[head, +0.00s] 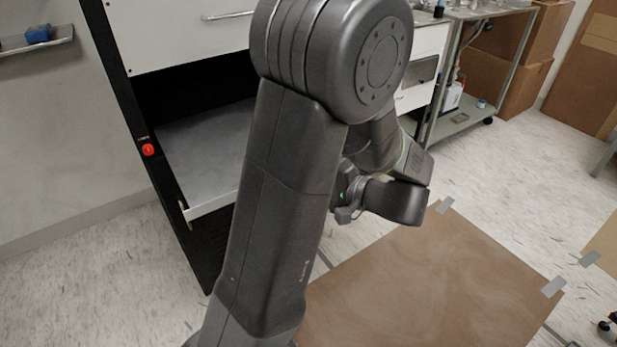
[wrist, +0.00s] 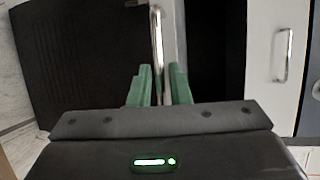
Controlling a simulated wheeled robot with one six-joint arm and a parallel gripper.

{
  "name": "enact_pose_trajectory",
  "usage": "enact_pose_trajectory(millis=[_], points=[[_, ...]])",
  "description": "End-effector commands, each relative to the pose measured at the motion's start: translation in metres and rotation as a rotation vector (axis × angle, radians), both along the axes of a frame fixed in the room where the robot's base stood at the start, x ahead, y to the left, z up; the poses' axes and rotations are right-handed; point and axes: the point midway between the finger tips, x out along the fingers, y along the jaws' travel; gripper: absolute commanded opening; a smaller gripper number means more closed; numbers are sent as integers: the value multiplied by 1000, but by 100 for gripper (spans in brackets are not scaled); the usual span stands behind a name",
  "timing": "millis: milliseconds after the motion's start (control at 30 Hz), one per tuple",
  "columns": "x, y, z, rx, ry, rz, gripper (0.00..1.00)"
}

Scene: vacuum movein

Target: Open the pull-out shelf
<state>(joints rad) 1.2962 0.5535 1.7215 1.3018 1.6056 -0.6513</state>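The pull-out shelf (head: 208,145) is a flat grey surface in the dark cabinet opening, with a pale front edge (head: 208,201). My arm hides its right part in the head view. In the wrist view the shelf's pale front strip (wrist: 171,40) runs upright, with a metal bar handle (wrist: 157,38) along it. My gripper's green fingers (wrist: 159,82) stand on either side of the handle's near end. A small gap shows between them, so the gripper looks open around the bar. In the head view my arm hides the fingers.
A white panel (head: 180,30) with a bar handle is above the shelf; another handle (wrist: 284,55) shows at right in the wrist view. A red button (head: 148,150) is on the cabinet's left post. Taped brown sheet (head: 430,280) covers the floor. A metal cart (head: 470,120) stands behind right.

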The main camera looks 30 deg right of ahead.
Motion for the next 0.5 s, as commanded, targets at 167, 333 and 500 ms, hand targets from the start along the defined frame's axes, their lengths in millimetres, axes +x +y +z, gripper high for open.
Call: enact_pose_trajectory(millis=[167,333,500], points=[[-26,-15,7,-1,0,-5,17],[-60,-32,14,-1,0,-5,17],[-90,-47,19,0,0,-4,17]])
